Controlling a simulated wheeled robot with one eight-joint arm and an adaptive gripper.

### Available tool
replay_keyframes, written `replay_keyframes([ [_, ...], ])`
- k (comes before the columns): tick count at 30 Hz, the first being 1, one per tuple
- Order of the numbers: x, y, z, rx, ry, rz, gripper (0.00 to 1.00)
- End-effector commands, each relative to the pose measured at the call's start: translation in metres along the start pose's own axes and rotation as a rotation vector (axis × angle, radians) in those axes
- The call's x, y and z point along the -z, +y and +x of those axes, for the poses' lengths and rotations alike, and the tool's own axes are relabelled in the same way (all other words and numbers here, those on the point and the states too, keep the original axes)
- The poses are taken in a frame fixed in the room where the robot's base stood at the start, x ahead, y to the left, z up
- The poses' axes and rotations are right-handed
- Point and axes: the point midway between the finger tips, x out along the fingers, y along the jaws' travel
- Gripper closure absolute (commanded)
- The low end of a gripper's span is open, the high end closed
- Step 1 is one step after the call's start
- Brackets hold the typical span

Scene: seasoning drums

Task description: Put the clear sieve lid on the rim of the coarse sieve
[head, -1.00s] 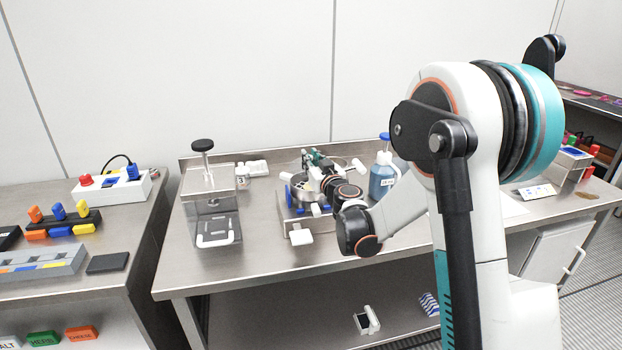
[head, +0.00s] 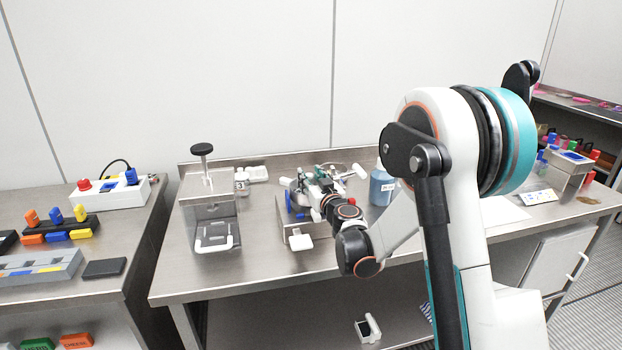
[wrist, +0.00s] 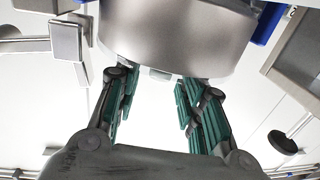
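The coarse sieve appears to be the round metal drum (head: 298,187) on the stand at the middle of the table. In the wrist view a large metal drum (wrist: 180,35) fills the top. My gripper (wrist: 157,80) is close to the drum's edge, with its teal-padded fingers apart. Small pale tabs (wrist: 160,73) show at that edge between the fingertips; I cannot tell whether they belong to the lid. In the head view my gripper (head: 322,185) partly covers the drum. I cannot make out the clear lid for certain.
The table front (head: 230,280) is clear.

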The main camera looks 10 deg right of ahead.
Motion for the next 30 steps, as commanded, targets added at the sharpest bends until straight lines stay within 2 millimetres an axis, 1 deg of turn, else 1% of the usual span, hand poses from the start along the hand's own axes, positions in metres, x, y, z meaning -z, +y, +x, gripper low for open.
replay_keyframes([
  [5, 0.001, 0.0, -0.003, 0.0, 0.0, 0.0, 0.64],
  [8, 0.001, 0.0, -0.011, 0.0, 0.0, 0.0, 0.64],
  [11, 0.002, 0.0, -0.028, 0.0, 0.0, 0.0, 0.64],
  [18, 0.002, 0.001, -0.078, -0.001, 0.0, 0.0, 0.64],
  [21, 0.002, 0.001, -0.095, -0.001, 0.0, 0.0, 0.64],
  [25, 0.001, 0.0, -0.11, 0.0, 0.0, 0.0, 0.64],
  [28, 0.002, 0.0, -0.117, -0.001, 0.0, 0.0, 0.64],
  [30, 0.006, 0.001, -0.121, -0.009, 0.003, 0.0, 0.64],
])
